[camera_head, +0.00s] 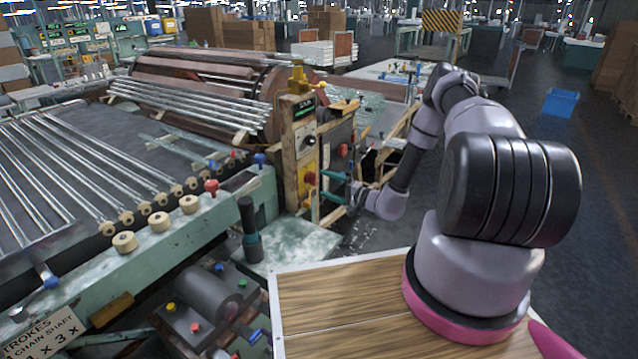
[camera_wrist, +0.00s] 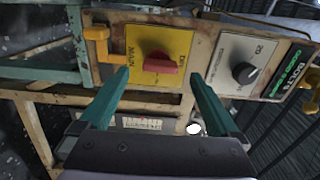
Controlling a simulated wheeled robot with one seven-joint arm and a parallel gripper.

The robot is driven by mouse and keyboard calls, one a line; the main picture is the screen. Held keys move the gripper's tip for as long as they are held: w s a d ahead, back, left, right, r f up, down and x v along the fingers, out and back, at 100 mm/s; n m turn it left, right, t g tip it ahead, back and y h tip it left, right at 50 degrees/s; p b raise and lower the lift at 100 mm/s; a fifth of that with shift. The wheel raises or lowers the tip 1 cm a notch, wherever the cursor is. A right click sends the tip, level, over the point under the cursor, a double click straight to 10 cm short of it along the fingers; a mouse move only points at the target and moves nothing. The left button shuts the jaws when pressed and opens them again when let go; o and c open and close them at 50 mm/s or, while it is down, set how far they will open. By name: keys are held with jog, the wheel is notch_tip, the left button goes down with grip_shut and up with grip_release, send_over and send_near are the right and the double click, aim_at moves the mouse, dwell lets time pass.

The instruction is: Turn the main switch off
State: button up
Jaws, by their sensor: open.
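The main switch is a red knob (camera_wrist: 160,63) on a yellow plate (camera_wrist: 178,47) marked MAIN, in the wrist view. Its grip bar lies roughly across the picture. In the head view the red knob (camera_head: 310,178) sits low on the front of the upright panel. My gripper (camera_wrist: 160,73) is open, with its two teal fingers pointing at the panel, one tip on each side of the knob. I see a gap between the knob and each finger. In the head view my gripper (camera_head: 322,183) is close in front of the knob; the exact depth is unclear.
A black knob (camera_wrist: 244,72) on a pale plate is beside the switch in the wrist view. A yellow handle (camera_wrist: 103,45) sticks out on the other side. In the head view a red button (camera_head: 343,150) is on the grey box right of the panel.

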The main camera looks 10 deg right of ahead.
jog(key=v, duration=0.6)
jog(key=shift+s, duration=0.2)
jog(key=shift+d, duration=0.15)
jog(key=s+a+r+n+g, duration=0.2)
jog(key=r+g, duration=0.2)
jog(key=r, duration=0.5)
jog(key=s+a+r+n+g, duration=0.3)
jog(key=r+g, duration=0.1)
jog(key=r, duration=0.6)
jog(key=s+a+r+n+g, duration=0.2)
jog(key=r+g, duration=0.1)
jog(key=r, duration=0.6)
jog(key=s+d+r+m+t+h, duration=0.1)
jog(key=s+r+h, duration=0.4)
jog(key=s+r, duration=0.6)
jog(key=s+d+r+m+t+h, duration=0.1)
jog(key=s+d+r+t+h, duration=0.3)
jog(key=s+r, duration=0.6)
jog(key=s+h, duration=0.1)
jog(key=s, duration=0.1)
jog(key=shift+s+r+h, duration=0.4)
